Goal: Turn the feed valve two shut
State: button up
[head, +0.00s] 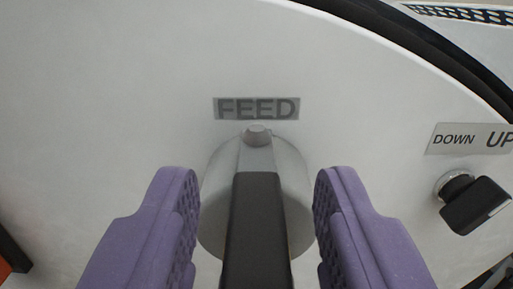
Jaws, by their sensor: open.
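The feed valve shows in the head view as a round grey body on a white panel with a dark lever handle (257,220) in front of it. A grey label (256,108) reading FEED is just above it. The handle points down toward the camera, with a small grey knob (256,135) at its upper end. My gripper (256,200) has two purple ribbed fingers, open, one on each side of the handle. A gap shows between each finger and the handle. The handle's lower end runs out of the frame.
A black knob (476,205) sticks out of the panel at the right, under a label (472,139) reading DOWN and UP. A dark curved edge (440,50) bounds the panel at upper right. An orange and black part (12,255) shows at lower left. The panel left of the valve is bare.

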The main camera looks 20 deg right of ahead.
jog(key=shift+w, duration=0.2)
jog(key=shift+c, duration=0.4)
grip_shut()
